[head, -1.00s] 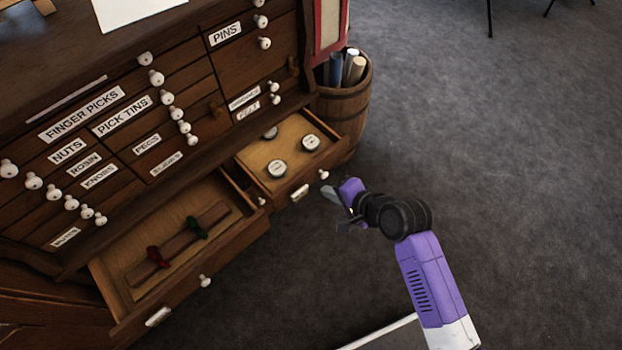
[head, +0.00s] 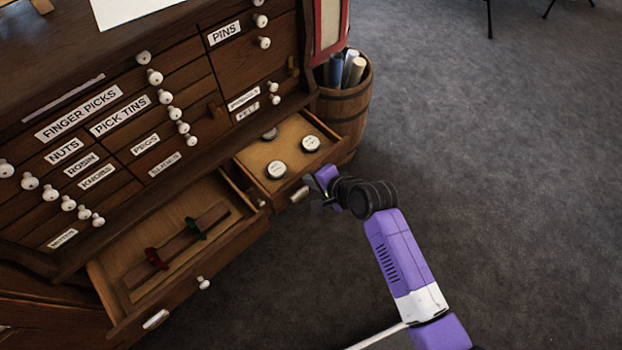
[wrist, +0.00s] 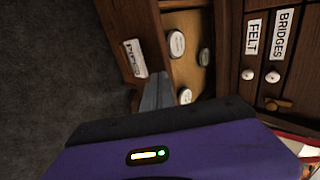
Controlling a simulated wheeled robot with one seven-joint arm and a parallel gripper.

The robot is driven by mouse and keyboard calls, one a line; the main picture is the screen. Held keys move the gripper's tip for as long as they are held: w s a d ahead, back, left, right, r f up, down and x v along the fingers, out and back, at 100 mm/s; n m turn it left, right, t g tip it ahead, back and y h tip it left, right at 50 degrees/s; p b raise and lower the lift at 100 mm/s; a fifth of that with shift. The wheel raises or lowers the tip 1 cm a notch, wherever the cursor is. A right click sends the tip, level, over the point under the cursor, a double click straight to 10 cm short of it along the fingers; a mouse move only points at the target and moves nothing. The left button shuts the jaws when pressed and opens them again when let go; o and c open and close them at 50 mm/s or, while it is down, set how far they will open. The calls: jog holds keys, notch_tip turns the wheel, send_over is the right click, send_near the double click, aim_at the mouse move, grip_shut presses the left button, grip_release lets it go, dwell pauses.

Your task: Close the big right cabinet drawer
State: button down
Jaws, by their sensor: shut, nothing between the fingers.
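The big right cabinet drawer (head: 254,180) stands open at the cabinet's lower right, with several round tins inside, one of them nearest the front (head: 277,170). Its front carries a metal label holder (head: 299,194). In the wrist view the drawer front (wrist: 122,30) is at the left, and its inside with tins (wrist: 177,44) is in the middle.
A second open drawer (head: 190,290) at the left holds a rack with a red and a green item. A wooden barrel (head: 345,105) with rolled tubes stands right of the cabinet. Bare grey carpet (head: 480,150) lies to the right.

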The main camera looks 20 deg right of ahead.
jog(key=b, duration=0.3)
send_over(278, 159)
jog(key=shift+s, duration=0.1)
